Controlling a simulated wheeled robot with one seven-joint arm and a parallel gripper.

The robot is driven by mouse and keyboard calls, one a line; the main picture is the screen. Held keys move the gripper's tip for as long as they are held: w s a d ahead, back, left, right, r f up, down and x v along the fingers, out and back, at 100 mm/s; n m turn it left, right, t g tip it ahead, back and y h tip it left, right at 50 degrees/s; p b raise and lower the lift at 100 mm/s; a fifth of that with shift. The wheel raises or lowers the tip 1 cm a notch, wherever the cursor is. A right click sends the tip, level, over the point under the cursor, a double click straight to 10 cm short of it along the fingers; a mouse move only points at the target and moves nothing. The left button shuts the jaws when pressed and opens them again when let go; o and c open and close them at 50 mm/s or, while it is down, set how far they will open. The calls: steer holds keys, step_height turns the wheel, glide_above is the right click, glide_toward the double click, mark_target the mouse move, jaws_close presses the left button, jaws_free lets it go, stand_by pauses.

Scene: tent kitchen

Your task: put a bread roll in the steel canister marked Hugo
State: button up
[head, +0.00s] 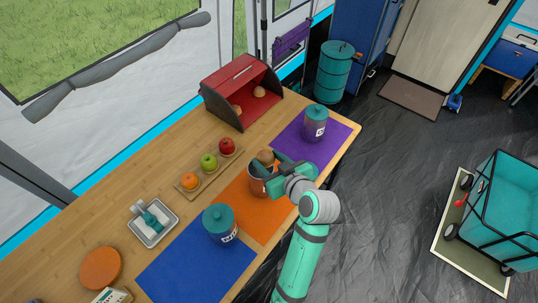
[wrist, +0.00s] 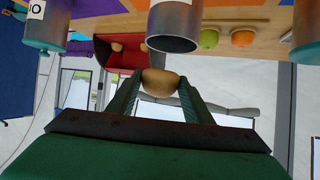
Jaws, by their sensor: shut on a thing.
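My gripper (head: 270,164) is shut on a tan bread roll (head: 265,156), which also shows between the fingertips in the wrist view (wrist: 160,83). A steel canister (head: 259,183) without a lid stands upright on the orange mat, its open mouth showing in the wrist view (wrist: 174,42). The roll is near and above its rim; I cannot tell whether it is centred over it. A canister with a teal lid (head: 221,225) stands on the blue mat. Another lidded canister (head: 315,124) stands on the purple mat. I cannot read the full name on any label.
An open red bread box (head: 243,82) with rolls stands at the back. A wooden board (head: 207,173) holds an orange, a green apple and a red apple. A steel tray (head: 153,224) and a round orange disc (head: 100,268) are at the left.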

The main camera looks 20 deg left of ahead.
steer(key=shift+f, duration=0.25)
steer(key=o, duration=1.1)
steer(key=v, duration=1.1)
steer(key=shift+a, duration=0.1)
